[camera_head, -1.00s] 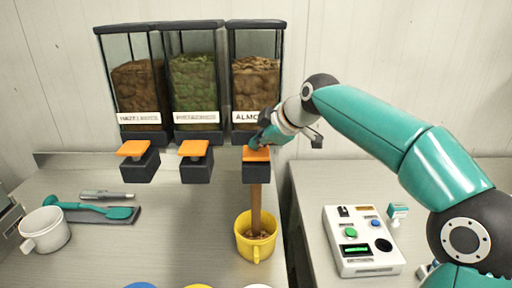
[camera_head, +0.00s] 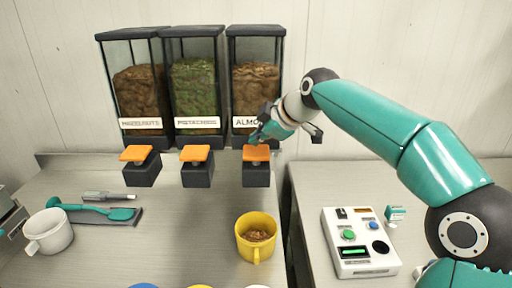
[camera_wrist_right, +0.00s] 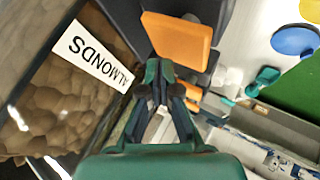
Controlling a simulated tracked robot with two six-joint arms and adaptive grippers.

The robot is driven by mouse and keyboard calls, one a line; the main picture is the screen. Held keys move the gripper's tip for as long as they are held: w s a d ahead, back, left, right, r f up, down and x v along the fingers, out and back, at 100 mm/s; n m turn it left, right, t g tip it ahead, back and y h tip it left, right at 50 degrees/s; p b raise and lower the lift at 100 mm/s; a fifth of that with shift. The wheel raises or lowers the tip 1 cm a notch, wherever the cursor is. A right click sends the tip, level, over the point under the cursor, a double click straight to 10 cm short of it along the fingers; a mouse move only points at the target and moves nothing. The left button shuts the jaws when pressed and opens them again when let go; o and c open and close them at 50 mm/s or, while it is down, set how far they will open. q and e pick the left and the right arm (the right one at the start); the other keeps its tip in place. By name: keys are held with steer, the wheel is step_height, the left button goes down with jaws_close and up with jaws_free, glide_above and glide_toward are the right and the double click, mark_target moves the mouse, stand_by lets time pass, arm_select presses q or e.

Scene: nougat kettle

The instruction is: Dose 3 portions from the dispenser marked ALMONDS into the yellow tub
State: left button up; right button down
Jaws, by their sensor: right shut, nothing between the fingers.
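The dispenser marked ALMONDS (camera_head: 257,88) is the rightmost of three on the wall, filled with brown pieces. Its orange paddle (camera_head: 256,153) sits on a dark spout block below it. The yellow tub (camera_head: 243,238) stands upright under this spout with some brown pieces (camera_head: 257,235) inside; nothing is falling. My right gripper (camera_head: 256,138) is shut and empty, just above and behind the paddle. In the right wrist view its fingertips (camera_wrist_right: 160,68) are close to the orange paddle (camera_wrist_right: 178,40), beside the ALMONDS label (camera_wrist_right: 92,55). I cannot tell if they touch it. My left gripper is out of view.
Hazelnut (camera_head: 140,90) and pistachio (camera_head: 196,90) dispensers stand to the left. A white mug (camera_head: 47,232), a teal spoon (camera_head: 115,213) on a dark mat and a marker-like tool (camera_head: 108,196) lie at left. A white button box (camera_head: 360,245) stands on the right counter.

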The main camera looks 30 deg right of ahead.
mark_target(257, 151)
steer(key=shift+r, duration=0.15)
step_height(257, 151, up, 5)
steer(key=p, duration=0.4)
steer(key=shift+p, duration=0.3)
stand_by(2.3)
